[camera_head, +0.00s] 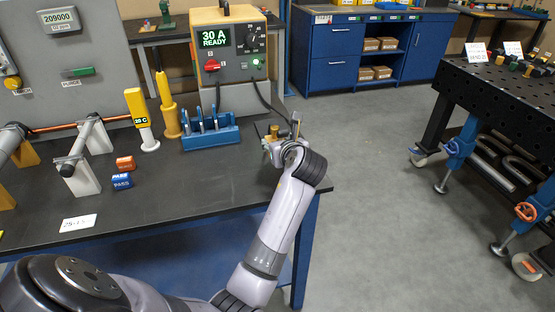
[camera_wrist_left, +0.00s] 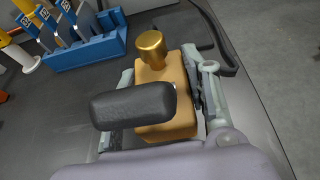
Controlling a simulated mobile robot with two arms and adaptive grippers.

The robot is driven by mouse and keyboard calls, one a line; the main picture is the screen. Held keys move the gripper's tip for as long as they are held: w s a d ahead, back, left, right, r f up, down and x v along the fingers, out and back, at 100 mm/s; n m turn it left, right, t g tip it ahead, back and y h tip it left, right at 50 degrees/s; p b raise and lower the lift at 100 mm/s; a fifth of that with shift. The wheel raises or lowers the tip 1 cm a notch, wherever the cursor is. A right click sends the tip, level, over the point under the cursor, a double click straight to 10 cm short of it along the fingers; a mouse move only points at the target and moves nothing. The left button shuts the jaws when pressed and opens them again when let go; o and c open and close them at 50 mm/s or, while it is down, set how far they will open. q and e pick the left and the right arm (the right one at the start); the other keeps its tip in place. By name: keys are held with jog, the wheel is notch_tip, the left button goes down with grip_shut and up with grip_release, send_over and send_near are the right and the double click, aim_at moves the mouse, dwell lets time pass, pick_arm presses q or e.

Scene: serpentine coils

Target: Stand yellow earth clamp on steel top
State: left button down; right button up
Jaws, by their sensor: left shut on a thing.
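The yellow earth clamp (camera_wrist_left: 170,88) is a golden-yellow block with a round brass knob on top, seen in the left wrist view. A black rounded bar crosses in front of it and hides part of it. My left gripper (camera_wrist_left: 165,105) is shut on the block, with grey fingers at both sides. In the head view, my left gripper (camera_head: 283,140) is at the bench's right end, and the clamp (camera_head: 274,129) shows small there, partly hidden by the gripper. Contact with the bench below is unclear. A dark perforated steel top (camera_head: 500,90) stands at right. My right gripper is out of view.
The dark bench (camera_head: 150,205) carries a blue rack (camera_head: 210,136), a power unit (camera_head: 232,60), a yellow-and-white tester (camera_head: 140,115), and red and blue blocks (camera_head: 123,172). A black cable runs near my gripper. Open grey floor (camera_head: 370,180) separates the bench from the perforated table.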

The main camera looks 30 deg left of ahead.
pick_arm(q)
jog(key=shift+f, duration=0.45)
notch_tip(320, 180, down, 4)
jog(key=shift+f+b, duration=0.15)
jog(key=shift+b, duration=0.15)
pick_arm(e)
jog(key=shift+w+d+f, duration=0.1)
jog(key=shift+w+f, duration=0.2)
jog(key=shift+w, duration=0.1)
pick_arm(q)
jog(key=c, duration=1.4)
grip_release()
jog(key=shift+f, duration=0.2)
jog(key=o, duration=0.5)
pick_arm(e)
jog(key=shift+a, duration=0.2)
pick_arm(q)
jog(key=shift+r, duration=0.1)
